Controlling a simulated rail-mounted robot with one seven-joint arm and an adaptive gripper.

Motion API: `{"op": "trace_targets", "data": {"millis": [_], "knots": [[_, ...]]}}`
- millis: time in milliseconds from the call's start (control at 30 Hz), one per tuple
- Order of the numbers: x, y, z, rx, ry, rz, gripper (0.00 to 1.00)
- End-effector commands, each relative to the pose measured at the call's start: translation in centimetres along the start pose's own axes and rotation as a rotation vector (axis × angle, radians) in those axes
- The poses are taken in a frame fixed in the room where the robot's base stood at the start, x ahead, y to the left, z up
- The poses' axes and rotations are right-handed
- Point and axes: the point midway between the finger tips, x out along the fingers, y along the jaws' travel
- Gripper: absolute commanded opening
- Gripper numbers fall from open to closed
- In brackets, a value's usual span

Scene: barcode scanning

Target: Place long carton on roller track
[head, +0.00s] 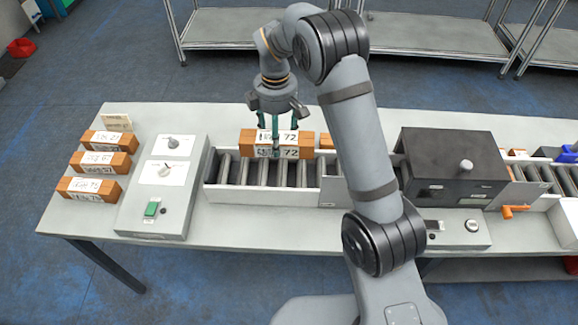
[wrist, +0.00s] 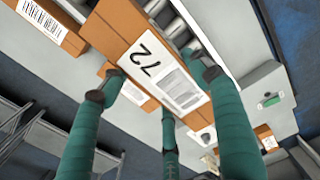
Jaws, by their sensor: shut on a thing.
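A long orange-brown carton (head: 248,144) with white labels reading 72 is in my gripper (head: 276,148). In the wrist view the carton (wrist: 118,22) lies between my green fingers (wrist: 155,85), its label facing the camera. My gripper is shut on it. In the head view the carton is at the back edge of the roller track (head: 262,197), lengthwise along it, over the left part. I cannot tell whether it touches the rollers.
Several labelled cartons (head: 100,161) lie at the table's left end beside a grey control box (head: 160,200). Another carton (head: 326,141) shows partly behind my arm. A black box (head: 445,160) stands over the track at right. The rollers left of my arm are bare in front.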

Motion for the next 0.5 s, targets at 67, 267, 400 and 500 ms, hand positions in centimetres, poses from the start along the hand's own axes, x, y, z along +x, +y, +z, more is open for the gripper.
{"op": "trace_targets", "data": {"millis": [67,267,400,500], "knots": [[1.3,-0.2,0.1,-0.013,-0.003,-0.006,0.18],[4.7,-0.1,0.1,-0.012,-0.002,-0.005,0.18],[5.8,0.0,0.1,-0.012,-0.002,-0.003,0.18],[7.1,-0.1,0.1,-0.011,-0.002,-0.004,0.18]]}}
